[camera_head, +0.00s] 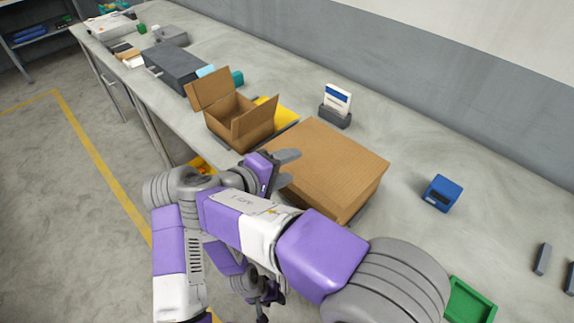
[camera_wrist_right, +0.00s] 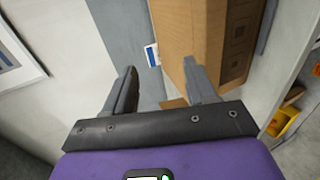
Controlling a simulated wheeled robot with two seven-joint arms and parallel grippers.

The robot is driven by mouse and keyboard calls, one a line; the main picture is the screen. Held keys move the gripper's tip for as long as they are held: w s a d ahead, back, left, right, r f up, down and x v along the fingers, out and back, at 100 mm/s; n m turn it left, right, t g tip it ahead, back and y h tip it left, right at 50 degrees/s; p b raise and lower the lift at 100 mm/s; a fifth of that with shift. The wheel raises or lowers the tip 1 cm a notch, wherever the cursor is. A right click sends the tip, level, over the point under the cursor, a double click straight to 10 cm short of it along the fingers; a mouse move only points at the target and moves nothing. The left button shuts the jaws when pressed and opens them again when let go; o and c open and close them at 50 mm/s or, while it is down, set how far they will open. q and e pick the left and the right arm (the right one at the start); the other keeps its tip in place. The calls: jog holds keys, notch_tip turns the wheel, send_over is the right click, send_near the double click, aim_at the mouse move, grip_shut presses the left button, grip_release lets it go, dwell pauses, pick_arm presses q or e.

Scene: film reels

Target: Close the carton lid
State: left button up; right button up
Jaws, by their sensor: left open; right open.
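A small brown carton (camera_head: 226,128) stands open on the bench in the head view. One flap, a lid-like panel (camera_head: 210,88), stands up at its far left, and another stands up at its right. A larger brown box (camera_head: 335,160) with a flat closed top is in front of it to the right. My right gripper (camera_head: 291,166) is open and empty at the larger box's left edge. In the right wrist view its fingers (camera_wrist_right: 160,72) are apart, with a cardboard box (camera_wrist_right: 192,30) close by the right finger. My left gripper (camera_head: 264,297) is low beside the bench, partly hidden and empty.
A yellow item (camera_head: 285,115) lies behind the open carton. A card holder (camera_head: 336,116) and a blue device (camera_head: 442,193) stand on the bench (camera_head: 400,140). A dark grey case (camera_head: 178,69) is farther back. A green tray (camera_head: 470,302) is at lower right.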

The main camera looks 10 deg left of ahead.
jog(key=p+v, duration=0.2)
jog(key=v, duration=0.6)
jog(key=shift+s+f+p, duration=0.2)
jog(key=shift+p, duration=0.15)
jog(key=shift+a, duration=0.1)
dwell(0.3)
dwell(0.4)
